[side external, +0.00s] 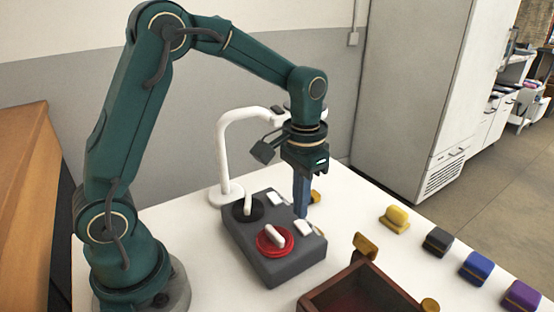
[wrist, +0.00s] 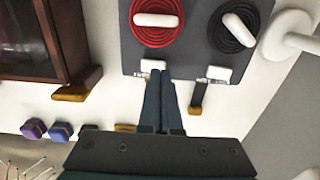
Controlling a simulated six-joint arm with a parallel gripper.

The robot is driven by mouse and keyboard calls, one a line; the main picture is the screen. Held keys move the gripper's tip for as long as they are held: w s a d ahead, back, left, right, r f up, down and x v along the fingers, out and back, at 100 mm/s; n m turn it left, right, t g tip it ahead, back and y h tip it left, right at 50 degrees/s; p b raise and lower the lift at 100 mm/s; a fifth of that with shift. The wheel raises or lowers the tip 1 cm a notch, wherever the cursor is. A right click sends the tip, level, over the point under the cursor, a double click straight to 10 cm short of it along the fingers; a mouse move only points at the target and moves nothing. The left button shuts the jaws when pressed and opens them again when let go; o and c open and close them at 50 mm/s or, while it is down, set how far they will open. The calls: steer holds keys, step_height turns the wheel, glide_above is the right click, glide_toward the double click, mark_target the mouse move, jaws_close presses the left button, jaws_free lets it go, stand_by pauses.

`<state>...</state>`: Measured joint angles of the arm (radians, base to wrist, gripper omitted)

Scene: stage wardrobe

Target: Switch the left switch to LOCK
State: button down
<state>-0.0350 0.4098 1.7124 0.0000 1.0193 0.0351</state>
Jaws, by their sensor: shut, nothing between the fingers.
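A dark grey switch box (side external: 290,270) stands on the white table and carries two round dials. The red-ringed dial (side external: 274,240) has a white handle, lying level across the picture in the wrist view (wrist: 158,20). The black-ringed dial (side external: 247,210) has a white handle, slanted in the wrist view (wrist: 238,30). A small white plate sits beside each dial, one by the red (wrist: 153,66), one by the black (wrist: 217,74); no lettering is legible. My gripper (side external: 301,216) is shut and empty, pointing down. Its tips (wrist: 162,76) are close to the red dial's plate; contact is unclear.
A dark brown open box (side external: 370,290) with ochre handles stands in front of the switch box. A white curved stand (side external: 222,150) rises behind it. Yellow (side external: 396,218), black (side external: 437,241), blue (side external: 476,267) and purple (side external: 520,297) blocks line the right side of the table.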

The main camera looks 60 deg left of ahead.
steer(key=shift+f, duration=0.9)
stand_by(0.8)
steer(key=shift+r, duration=3.55)
steer(key=s+r+t, duration=0.3)
steer(key=s+r, duration=0.3)
steer(key=r, duration=0.1)
steer(key=s+d+f+t, duration=0.1)
steer(key=s+f+t, duration=0.1)
steer(key=s+f, duration=0.2)
steer(key=s, duration=0.3)
steer(key=shift+f+t, duration=0.2)
steer(key=shift+t, duration=0.1)
